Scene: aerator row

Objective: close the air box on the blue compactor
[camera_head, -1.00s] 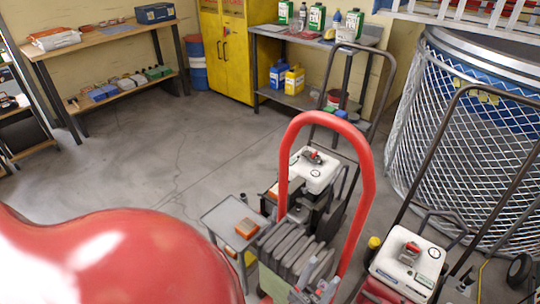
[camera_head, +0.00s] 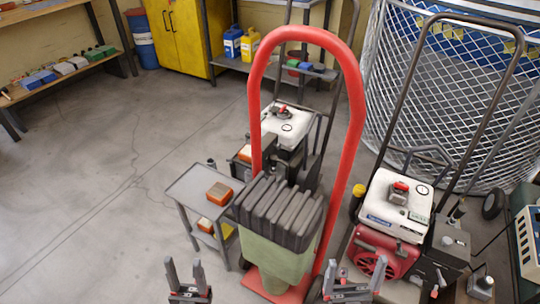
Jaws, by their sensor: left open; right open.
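I cannot pick out a blue compactor or its air box for certain. A machine with a white tank (camera_head: 395,208) and a red engine (camera_head: 383,253) stands at the right. Another machine with a white tank (camera_head: 287,124) stands further back, partly hidden by a red hand truck (camera_head: 354,130). An orange-topped box (camera_head: 244,153) sits at its left side. My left gripper (camera_head: 185,268) is open and empty at the bottom edge, left of the hand truck. My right gripper (camera_head: 355,270) is open, in front of the red engine's lower left side in the picture.
The hand truck carries a green body with dark ribbed slabs (camera_head: 280,210). A small grey cart (camera_head: 190,187) with an orange block (camera_head: 220,193) stands left of it. A large mesh cage (camera_head: 440,100) is behind at the right. The floor (camera_head: 90,200) at the left is clear.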

